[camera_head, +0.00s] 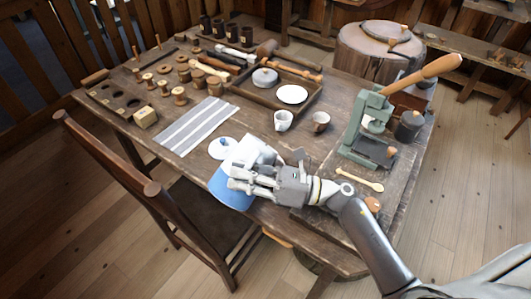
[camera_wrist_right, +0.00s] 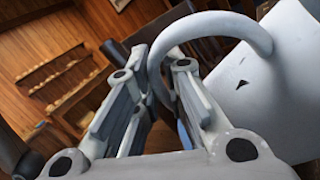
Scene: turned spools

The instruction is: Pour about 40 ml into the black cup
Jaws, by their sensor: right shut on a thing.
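My right gripper (camera_head: 244,180) is shut on the handle of a white jug (camera_head: 256,152), at the table's front edge. In the right wrist view the jug's body (camera_wrist_right: 265,90) fills the right side and its curved handle (camera_wrist_right: 205,22) passes by the fingers (camera_wrist_right: 160,85). The jug's inside and any liquid are not visible. A dark cup-like vessel (camera_head: 408,126) stands by the green press at the right; I cannot tell whether it is the black cup. Several small dark cups (camera_head: 218,27) stand in a rack at the back. My left gripper is not in view.
A green lever press (camera_head: 355,130) stands to the right. A chair (camera_head: 150,190) is at the front left.

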